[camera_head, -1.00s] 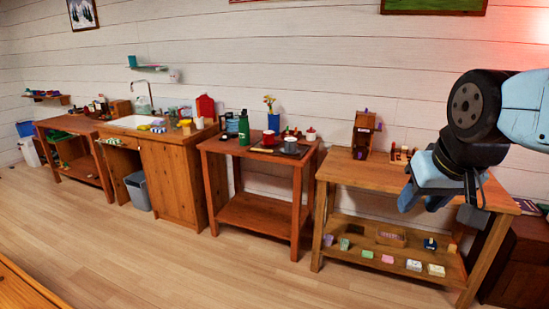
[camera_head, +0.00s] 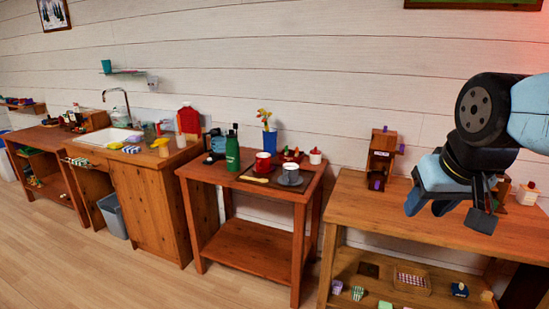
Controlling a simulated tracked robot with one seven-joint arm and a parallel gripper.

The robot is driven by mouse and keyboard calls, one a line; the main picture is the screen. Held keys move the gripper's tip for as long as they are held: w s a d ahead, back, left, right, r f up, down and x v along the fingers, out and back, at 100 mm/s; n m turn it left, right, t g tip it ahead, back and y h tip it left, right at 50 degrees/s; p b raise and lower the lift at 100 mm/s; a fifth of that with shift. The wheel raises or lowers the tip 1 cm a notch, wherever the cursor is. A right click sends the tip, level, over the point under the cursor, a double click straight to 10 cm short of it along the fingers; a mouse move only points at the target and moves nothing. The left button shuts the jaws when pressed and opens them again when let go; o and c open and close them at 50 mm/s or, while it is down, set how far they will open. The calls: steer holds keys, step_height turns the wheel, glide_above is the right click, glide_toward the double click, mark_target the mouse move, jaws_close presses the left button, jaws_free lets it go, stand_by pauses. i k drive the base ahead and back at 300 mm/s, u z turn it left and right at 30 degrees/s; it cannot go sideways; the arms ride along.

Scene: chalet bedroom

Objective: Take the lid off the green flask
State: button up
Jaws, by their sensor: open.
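The green flask (camera_head: 232,152) stands upright on the small middle wooden table (camera_head: 207,173), towards its back left. It has a dark top, which I take to be its lid (camera_head: 233,128). My gripper (camera_head: 482,208) hangs at the right of the view, in front of the right-hand wooden table. It is open, with nothing seen between its fingers, and it is well apart from the flask.
Beside the flask are a red cup (camera_head: 263,162), a grey cup (camera_head: 291,173), a blue vase with flowers (camera_head: 269,139) and a white pot with a red lid (camera_head: 315,156). A dark bottle or appliance stands close behind it. The wooden floor (camera_head: 150,278) in front is clear.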

mark_target(231, 135)
steer(key=z, duration=0.1)
steer(key=i, duration=1.1)
steer(key=u, duration=2.3)
steer(key=i, duration=2.15)
steer(key=z, duration=1.7)
